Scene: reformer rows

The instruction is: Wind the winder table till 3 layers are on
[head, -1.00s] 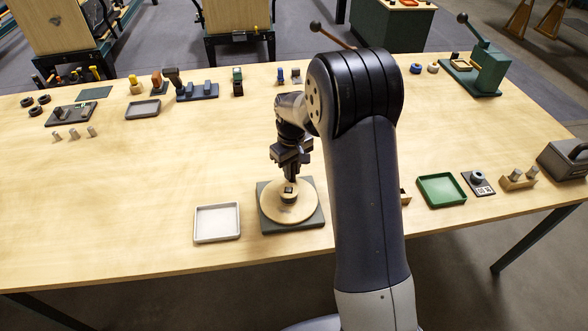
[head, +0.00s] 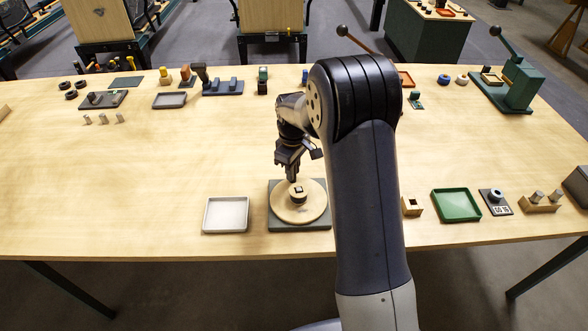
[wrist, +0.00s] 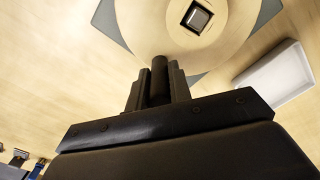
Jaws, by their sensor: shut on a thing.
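The winder table is a round pale wooden disc (head: 285,212) on a dark grey-green square base (head: 322,226) near the table's front edge. A small hub (head: 298,197) with a dark square top stands at its middle; it also shows in the wrist view (wrist: 197,17). My gripper (head: 292,178) points down at the far, slightly left part of the disc. In the wrist view its fingers are shut on a dark round peg (wrist: 159,75) near the disc's rim. The peg's foot is hidden. I cannot make out any wound layers.
A pale tray (head: 226,214) stands just left of the base. A small wooden block (head: 412,207) and a green tray (head: 456,205) stand to the right, beyond my arm. The table's left middle is clear.

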